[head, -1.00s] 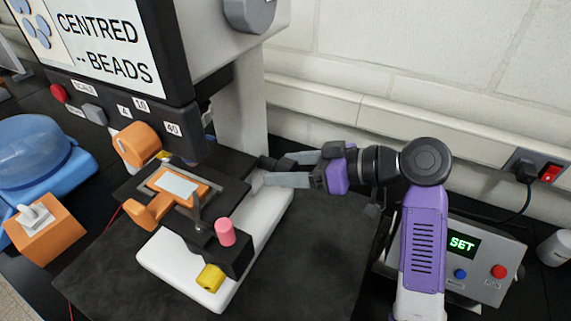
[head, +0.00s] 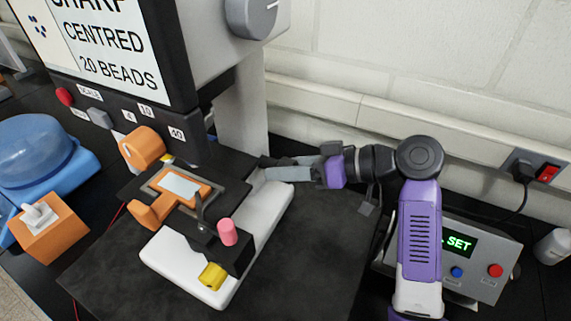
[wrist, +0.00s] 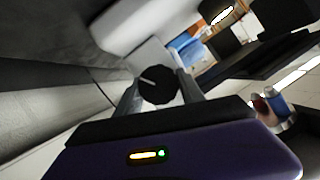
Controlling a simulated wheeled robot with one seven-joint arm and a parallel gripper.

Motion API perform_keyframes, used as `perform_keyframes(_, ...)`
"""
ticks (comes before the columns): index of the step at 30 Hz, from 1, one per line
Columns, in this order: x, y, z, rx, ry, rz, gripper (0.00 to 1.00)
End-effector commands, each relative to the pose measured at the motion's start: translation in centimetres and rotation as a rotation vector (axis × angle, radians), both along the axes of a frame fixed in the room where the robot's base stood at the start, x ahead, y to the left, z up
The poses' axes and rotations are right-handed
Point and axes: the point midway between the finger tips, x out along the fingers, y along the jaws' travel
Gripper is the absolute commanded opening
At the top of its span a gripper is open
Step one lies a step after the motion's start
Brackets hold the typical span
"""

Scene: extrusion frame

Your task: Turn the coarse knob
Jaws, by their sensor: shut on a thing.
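My gripper (head: 268,168) reaches in from the right, low beside the microscope, behind its stage. In the wrist view, its two fingers close on either side of a dark round knob (wrist: 158,90) with a pale line on its face; this appears to be the coarse knob. The fingers hide the knob in the head view. The microscope's screen (head: 105,45) reads "CENTRED" and "20 BEADS" under a partly cut-off word like "SHARP". A few small blue dots show on its left part.
The stage (head: 235,168) carries an orange slide holder (head: 190,192). A grey dial (head: 252,14) is higher up. A control box (head: 485,235) stands at right. The dark mat (head: 310,255) is clear.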

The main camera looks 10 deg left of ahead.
Motion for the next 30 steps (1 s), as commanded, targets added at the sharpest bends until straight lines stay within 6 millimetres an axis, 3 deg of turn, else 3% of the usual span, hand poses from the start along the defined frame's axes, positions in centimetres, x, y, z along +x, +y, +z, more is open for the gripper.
perform_keyframes(8,0.0,-0.1,0.1,0.007,0.017,-0.001,0.05)
perform_keyframes(9,0.0,-0.1,0.1,0.006,0.016,-0.001,0.49)
perform_keyframes(12,0.0,-0.1,0.1,0.006,0.016,-0.001,0.66)
perform_keyframes(23,0.0,-0.4,0.1,0.007,0.015,-0.002,0.66)
perform_keyframes(30,-0.5,-3.6,1.2,0.007,0.013,-0.004,0.66)
